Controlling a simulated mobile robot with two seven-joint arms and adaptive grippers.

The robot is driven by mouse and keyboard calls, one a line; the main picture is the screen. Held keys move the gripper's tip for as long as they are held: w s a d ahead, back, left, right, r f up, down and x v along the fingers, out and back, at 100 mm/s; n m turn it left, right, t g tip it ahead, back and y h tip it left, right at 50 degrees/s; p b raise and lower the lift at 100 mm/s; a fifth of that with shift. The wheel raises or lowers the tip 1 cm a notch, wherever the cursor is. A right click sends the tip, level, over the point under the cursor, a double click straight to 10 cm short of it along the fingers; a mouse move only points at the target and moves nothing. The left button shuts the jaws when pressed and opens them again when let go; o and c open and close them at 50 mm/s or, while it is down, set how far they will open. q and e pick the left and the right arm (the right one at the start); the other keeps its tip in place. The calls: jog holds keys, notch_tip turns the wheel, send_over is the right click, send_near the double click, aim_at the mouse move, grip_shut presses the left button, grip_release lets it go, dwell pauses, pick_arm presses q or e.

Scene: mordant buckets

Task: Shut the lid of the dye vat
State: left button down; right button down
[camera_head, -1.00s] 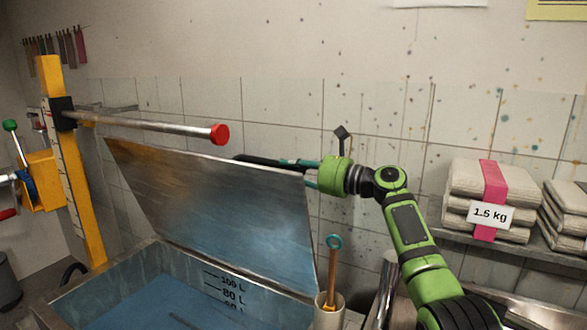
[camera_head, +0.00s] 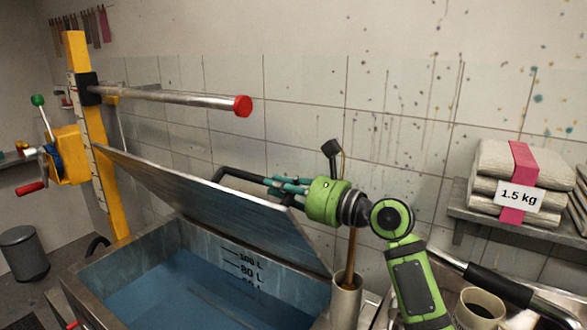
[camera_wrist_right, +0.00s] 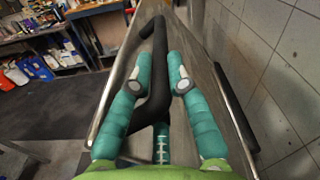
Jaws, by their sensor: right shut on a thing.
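The dye vat (camera_head: 110,257) is a metal tub with blue liquid and litre marks on its inner wall. Its metal lid (camera_head: 200,195) is partly open, tilted over the back of the vat. A black bar handle (camera_head: 232,172) stands off the lid's outer face. My right gripper (camera_head: 274,184), with teal fingers, is shut on this handle behind the lid. In the right wrist view the fingers (camera_wrist_right: 160,62) lie either side of the black handle (camera_wrist_right: 158,38). My left gripper is not in view.
A yellow post (camera_head: 92,150) with a horizontal metal bar (camera_head: 165,97), red-capped, stands at the left, the bar running behind and above the lid. A wooden-handled tool stands in a pale cup (camera_head: 346,299) at the vat's right corner. Wrapped bundles (camera_head: 520,165) sit on a right-hand shelf.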

jog(key=s+a+f+p, duration=0.2)
jog(key=s+a+f, duration=0.3)
jog(key=s+f, duration=0.3)
jog(key=shift+a, duration=0.2)
dwell(0.3)
